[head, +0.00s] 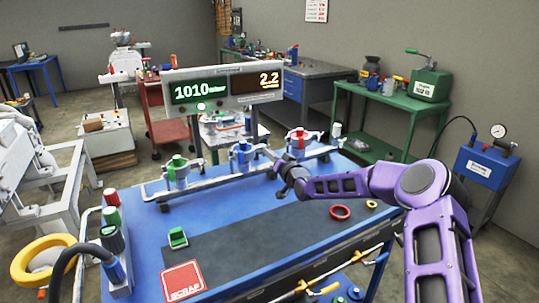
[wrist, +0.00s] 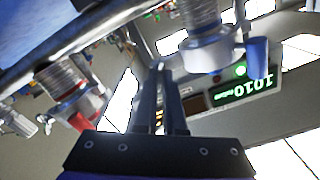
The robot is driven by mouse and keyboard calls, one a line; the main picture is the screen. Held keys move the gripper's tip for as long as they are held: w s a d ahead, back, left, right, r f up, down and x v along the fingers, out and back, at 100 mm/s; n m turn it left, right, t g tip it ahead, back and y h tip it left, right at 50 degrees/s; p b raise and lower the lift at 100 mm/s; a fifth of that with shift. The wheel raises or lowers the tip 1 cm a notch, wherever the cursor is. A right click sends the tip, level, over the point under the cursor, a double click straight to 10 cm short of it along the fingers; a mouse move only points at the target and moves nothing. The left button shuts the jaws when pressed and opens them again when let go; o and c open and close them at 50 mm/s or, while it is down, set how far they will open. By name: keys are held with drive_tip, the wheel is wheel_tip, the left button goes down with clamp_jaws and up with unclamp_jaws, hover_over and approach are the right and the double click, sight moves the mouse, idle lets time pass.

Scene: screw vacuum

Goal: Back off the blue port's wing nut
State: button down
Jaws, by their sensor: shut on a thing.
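The blue port (head: 243,158) stands in the middle of the manifold, a metal fitting with a blue top; its clamp ring (wrist: 206,52) and blue part (wrist: 257,50) show at right in the wrist view. My gripper (head: 267,152) reaches in from the right, between the blue and red ports. Its two dark fingers (wrist: 159,68) are nearly together, beside the blue port's clamp. They are shut on the wing nut, which the fingers mostly hide. The exact grip is too small to tell.
The green port (head: 177,172) is left of the blue port; the red port (head: 299,141) is close on the right. A display (head: 222,88) reading 1010 and 2.2 stands behind.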

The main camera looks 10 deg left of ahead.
drive_tip(key=shift+b, duration=0.3)
drive_tip(key=n+b, duration=0.2)
drive_tip(key=n, duration=2.2)
drive_tip(key=shift+r+n, duration=0.15)
drive_tip(key=shift+n, duration=0.25)
idle(0.4)
drive_tip(key=c, duration=1)
unclamp_jaws()
drive_tip(key=shift+d, duration=0.1)
